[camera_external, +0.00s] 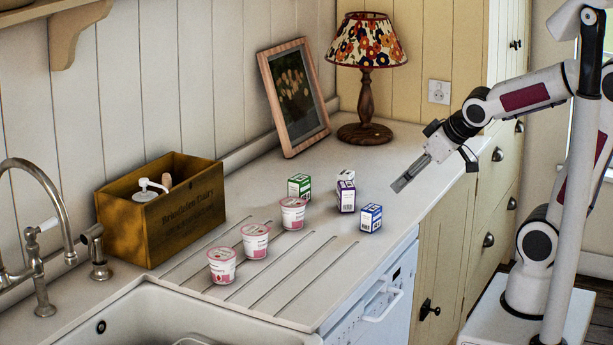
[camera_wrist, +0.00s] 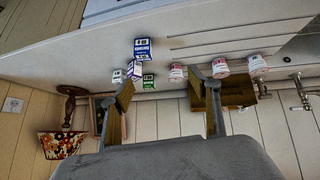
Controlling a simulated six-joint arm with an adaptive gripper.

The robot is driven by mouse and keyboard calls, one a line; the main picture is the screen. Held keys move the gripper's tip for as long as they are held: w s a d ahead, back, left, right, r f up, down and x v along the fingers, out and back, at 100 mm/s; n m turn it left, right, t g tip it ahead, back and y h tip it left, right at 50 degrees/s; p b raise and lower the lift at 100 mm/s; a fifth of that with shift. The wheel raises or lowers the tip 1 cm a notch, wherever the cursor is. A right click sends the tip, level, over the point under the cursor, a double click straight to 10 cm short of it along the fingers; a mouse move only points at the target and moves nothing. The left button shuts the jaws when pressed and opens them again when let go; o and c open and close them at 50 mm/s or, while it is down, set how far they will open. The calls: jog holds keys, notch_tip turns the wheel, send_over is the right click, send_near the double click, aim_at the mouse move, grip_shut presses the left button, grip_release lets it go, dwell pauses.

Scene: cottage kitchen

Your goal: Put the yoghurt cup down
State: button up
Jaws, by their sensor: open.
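Three pink and white yoghurt cups stand upright in a slanting row on the counter: a front cup (camera_external: 222,267), a middle cup (camera_external: 255,241) and a back cup (camera_external: 292,214). They also show in the wrist view, the nearest to my fingers being a cup (camera_wrist: 177,73) at the centre. My gripper (camera_external: 400,184) is open and empty, above the counter to the right of the cups and boxes. In the wrist view its two fingers (camera_wrist: 160,88) are spread apart with nothing between them.
Small boxes stand beside the cups: green (camera_external: 299,186), purple (camera_external: 346,197), white-topped (camera_external: 346,175) and blue (camera_external: 370,218). A wooden crate (camera_external: 165,225), picture frame (camera_external: 297,95) and lamp (camera_external: 367,85) line the wall. The sink (camera_external: 190,320) is at front left. Counter behind the boxes is clear.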

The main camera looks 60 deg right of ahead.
jog(key=s+a+g+y, duration=0.1)
jog(key=s+a, duration=0.4)
jog(key=s, duration=0.8)
jog(key=shift+s+a+g+y, duration=0.25)
jog(key=shift+g+y, duration=0.15)
jog(key=shift+g, duration=0.3)
dwell(6.0)
